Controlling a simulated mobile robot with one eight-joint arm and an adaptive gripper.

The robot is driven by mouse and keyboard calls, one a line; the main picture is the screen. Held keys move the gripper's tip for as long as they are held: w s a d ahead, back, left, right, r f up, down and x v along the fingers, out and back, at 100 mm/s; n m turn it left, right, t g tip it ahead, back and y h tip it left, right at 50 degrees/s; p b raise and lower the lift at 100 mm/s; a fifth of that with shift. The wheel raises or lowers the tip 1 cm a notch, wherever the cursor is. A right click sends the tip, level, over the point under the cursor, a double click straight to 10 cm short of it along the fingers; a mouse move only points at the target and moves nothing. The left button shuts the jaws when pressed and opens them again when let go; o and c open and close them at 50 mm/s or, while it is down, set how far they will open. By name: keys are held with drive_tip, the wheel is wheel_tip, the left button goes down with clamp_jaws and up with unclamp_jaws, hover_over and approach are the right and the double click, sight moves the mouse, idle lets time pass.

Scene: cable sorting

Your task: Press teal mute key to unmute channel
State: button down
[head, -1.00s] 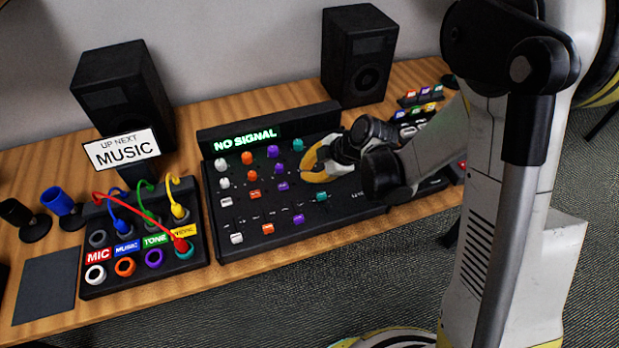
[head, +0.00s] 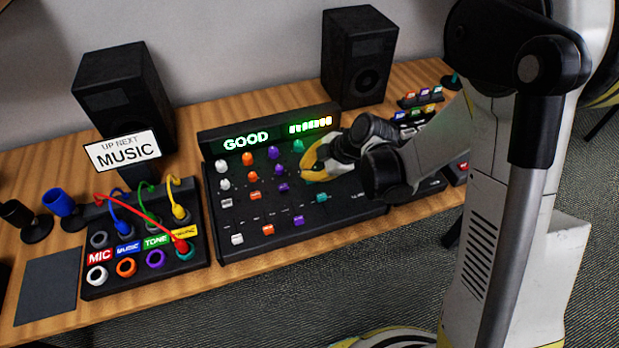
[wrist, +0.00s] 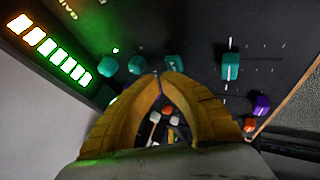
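The mixer (head: 262,222) lies on the desk, its display (head: 246,140) reading GOOD with a lit level bar beside it. My gripper (head: 304,174) is over the teal column at the mixer's right. In the wrist view its yellow fingers (wrist: 162,74) meet at the tips, shut and empty. A teal key (wrist: 174,63) sits right at the fingertips; whether they touch or press it I cannot tell. Two teal knobs (wrist: 137,65) lie left of it and a teal fader (wrist: 230,66) right. A small green light (wrist: 115,50) is lit nearby. The head view hides the key behind my gripper.
A patch box (head: 142,275) with coloured cables stands left of the mixer. A sign (head: 124,150) reads UP NEXT MUSIC. Two black speakers (head: 120,97) (head: 357,55) stand behind. White, orange and purple controls fill the mixer's left. A dark pad (head: 50,288) lies at far left.

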drive_tip(key=shift+r+p, duration=2)
drive_tip(key=shift+r, duration=1)
drive_tip(key=s+d+r+m+t+h, duration=0.2)
drive_tip(key=s+d+r+m+h, duration=0.4)
drive_tip(key=s+d+r+m, duration=1)
drive_tip(key=s+m, duration=0.2)
drive_tip(key=m, duration=0.1)
drive_tip(key=shift+s+m+t, duration=0.15)
drive_tip(key=shift+m+t, duration=0.15)
drive_tip(key=shift+t, duration=0.1)
